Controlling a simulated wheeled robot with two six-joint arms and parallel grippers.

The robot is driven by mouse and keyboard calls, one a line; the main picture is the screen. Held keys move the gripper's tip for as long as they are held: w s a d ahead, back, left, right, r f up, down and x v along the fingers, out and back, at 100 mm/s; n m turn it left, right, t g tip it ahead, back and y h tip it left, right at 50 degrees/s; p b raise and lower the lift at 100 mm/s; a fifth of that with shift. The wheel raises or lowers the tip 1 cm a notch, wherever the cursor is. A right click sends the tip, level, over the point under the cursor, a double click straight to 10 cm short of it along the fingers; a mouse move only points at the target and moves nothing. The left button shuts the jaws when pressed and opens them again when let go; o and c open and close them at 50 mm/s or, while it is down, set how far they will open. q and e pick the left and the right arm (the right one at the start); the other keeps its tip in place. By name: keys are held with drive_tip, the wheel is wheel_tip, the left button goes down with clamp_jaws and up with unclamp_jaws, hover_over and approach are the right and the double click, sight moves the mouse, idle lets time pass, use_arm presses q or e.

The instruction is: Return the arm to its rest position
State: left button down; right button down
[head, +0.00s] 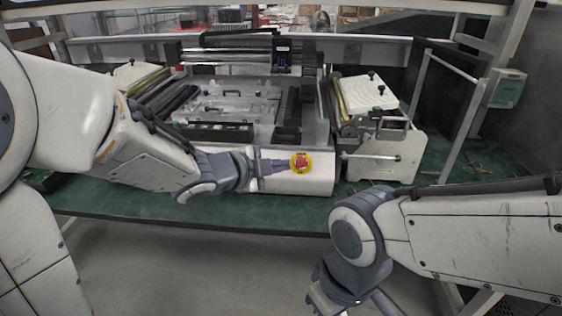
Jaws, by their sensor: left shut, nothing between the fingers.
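My left arm (150,150) comes in from the left and reaches over the green bench. Its gripper (289,165) is shut and empty, with its fingertips at or just in front of a red button on a yellow disc (301,163). I cannot tell whether the fingertips touch the button. My right arm (480,235) comes in from the right, bent down in front of the bench. My right gripper (330,300) is low at the bottom edge, partly cut off, and I cannot see its fingertips clearly.
A white machine (225,135) with a clear-topped bed stands on the green bench (300,216). A smaller white device with a lever (385,150) stands to its right. Metal frame posts (462,135) rise at the right. The floor in front (190,265) is clear.

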use_arm(q)
drive_tip(key=s+f+n+g+y, duration=0.2)
drive_tip(key=s+f+n+g, duration=0.15)
drive_tip(key=s, duration=0.55)
drive_tip(key=s+f+n+g+y, duration=0.25)
drive_tip(key=s+n, duration=0.25)
drive_tip(key=s, duration=0.4)
drive_tip(key=s+f+n+g+y, duration=0.2)
drive_tip(key=s+f+n+g, duration=0.15)
drive_tip(key=s, duration=0.55)
wheel_tip(320, 180, up, 14)
drive_tip(key=g+p, duration=0.1)
drive_tip(key=p, duration=1.2)
drive_tip(key=shift+s+a, duration=0.3)
